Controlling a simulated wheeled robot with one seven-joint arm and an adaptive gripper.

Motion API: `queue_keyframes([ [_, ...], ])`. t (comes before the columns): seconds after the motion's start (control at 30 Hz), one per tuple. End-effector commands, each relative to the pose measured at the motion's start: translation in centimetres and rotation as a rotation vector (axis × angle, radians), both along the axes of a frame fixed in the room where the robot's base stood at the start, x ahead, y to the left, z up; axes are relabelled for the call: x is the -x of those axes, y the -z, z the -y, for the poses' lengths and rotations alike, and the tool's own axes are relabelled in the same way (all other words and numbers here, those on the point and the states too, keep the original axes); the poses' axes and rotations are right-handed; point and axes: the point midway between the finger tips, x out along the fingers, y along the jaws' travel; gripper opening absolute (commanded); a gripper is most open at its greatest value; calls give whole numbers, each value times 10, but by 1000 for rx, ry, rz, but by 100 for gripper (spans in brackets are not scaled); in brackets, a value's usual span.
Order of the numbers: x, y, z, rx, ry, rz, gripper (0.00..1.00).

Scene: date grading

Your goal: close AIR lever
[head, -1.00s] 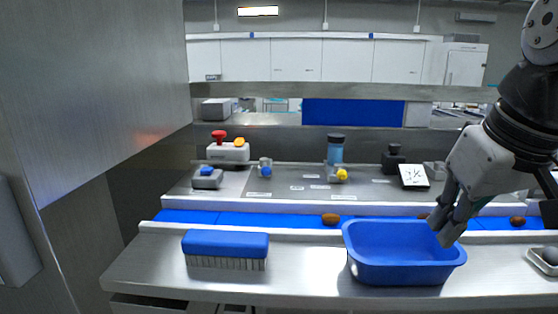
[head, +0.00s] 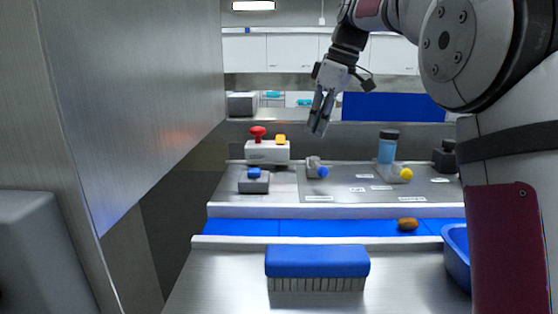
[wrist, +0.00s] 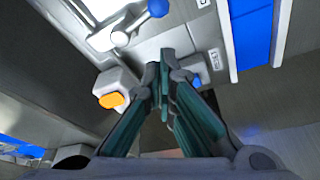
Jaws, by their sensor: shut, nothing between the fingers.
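Two small valve-like fittings stand on the grey panel behind the belt. One has a blue knob (head: 322,172), the other a yellow knob (head: 405,174). Their labels are too small to read, so I cannot tell which is the AIR lever. The blue knob also shows at the top of the wrist view (wrist: 158,9). My gripper (head: 318,128) is shut and empty, pointing down above and behind the blue-knobbed fitting, apart from it. In the wrist view its fingertips (wrist: 165,58) are together, between the orange button and the blue button.
A white box (head: 267,152) carries a red mushroom button and an orange button. A grey box with a blue button (head: 254,173) stands in front. A blue bottle (head: 387,149), brush (head: 317,262), brown date (head: 408,224) and blue bin (head: 456,250) are nearby. A metal wall rises at left.

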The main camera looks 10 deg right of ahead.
Motion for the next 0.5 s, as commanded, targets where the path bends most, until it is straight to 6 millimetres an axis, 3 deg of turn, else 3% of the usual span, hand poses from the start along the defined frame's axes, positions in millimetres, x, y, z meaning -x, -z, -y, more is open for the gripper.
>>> queue_keyframes([
  [0.13, -12, 5, 1, -2, -40, 1, 0],
  [0.5, -14, 5, 1, -2, -48, 1, 0],
])
